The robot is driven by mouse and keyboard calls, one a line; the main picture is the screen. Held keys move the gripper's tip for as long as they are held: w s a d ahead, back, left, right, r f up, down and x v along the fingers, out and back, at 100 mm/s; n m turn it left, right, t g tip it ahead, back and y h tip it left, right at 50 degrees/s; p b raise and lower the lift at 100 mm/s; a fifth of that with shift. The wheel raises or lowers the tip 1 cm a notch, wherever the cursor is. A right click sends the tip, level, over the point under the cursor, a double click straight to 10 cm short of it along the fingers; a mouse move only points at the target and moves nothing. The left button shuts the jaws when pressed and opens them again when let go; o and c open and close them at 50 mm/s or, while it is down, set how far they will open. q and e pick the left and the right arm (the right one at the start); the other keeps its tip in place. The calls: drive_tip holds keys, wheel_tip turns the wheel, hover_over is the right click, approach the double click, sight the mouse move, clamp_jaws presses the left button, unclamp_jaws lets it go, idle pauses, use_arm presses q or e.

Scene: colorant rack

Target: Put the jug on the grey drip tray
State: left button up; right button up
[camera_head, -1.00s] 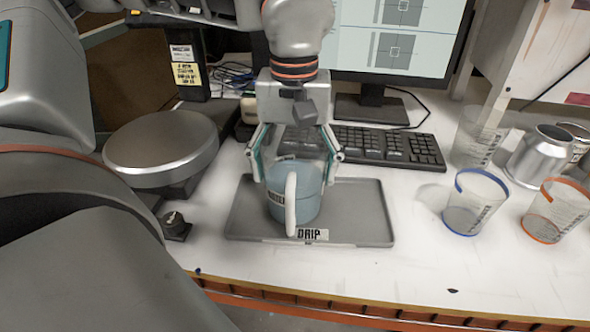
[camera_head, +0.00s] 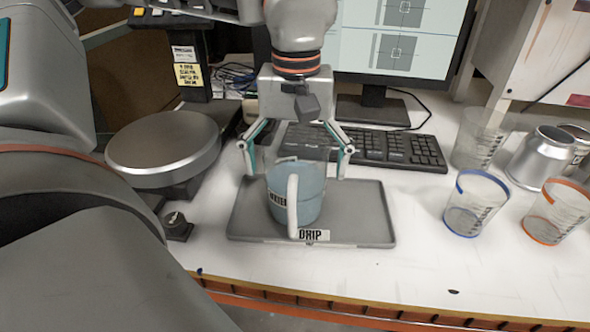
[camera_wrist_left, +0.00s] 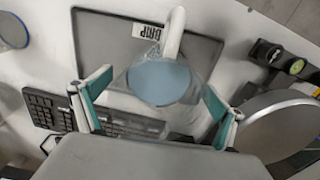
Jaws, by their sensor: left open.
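The jug (camera_head: 308,195), clear with blue-grey liquid and a white handle, stands upright on the left part of the grey drip tray (camera_head: 362,212). Its handle faces the tray's front edge, above the DRIP label. My left gripper (camera_head: 296,172) is open, its fingers spread to either side of the jug's upper part and apart from it. In the left wrist view the jug (camera_wrist_left: 160,82) sits between the two spread fingers (camera_wrist_left: 153,105), with a gap on each side, over the tray (camera_wrist_left: 205,50). My right gripper is not in view.
A round metal scale plate (camera_head: 163,145) stands left of the tray. A keyboard (camera_head: 390,147) and a monitor (camera_head: 400,40) are behind it. Blue-rimmed (camera_head: 474,205) and orange-rimmed (camera_head: 548,212) clear cups and a metal can (camera_head: 541,158) stand to the right.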

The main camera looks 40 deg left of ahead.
use_arm(q)
wheel_tip(320, 180, up, 11)
drive_tip(key=p, duration=0.1)
idle(0.3)
drive_tip(key=shift+s, duration=0.1)
idle(0.4)
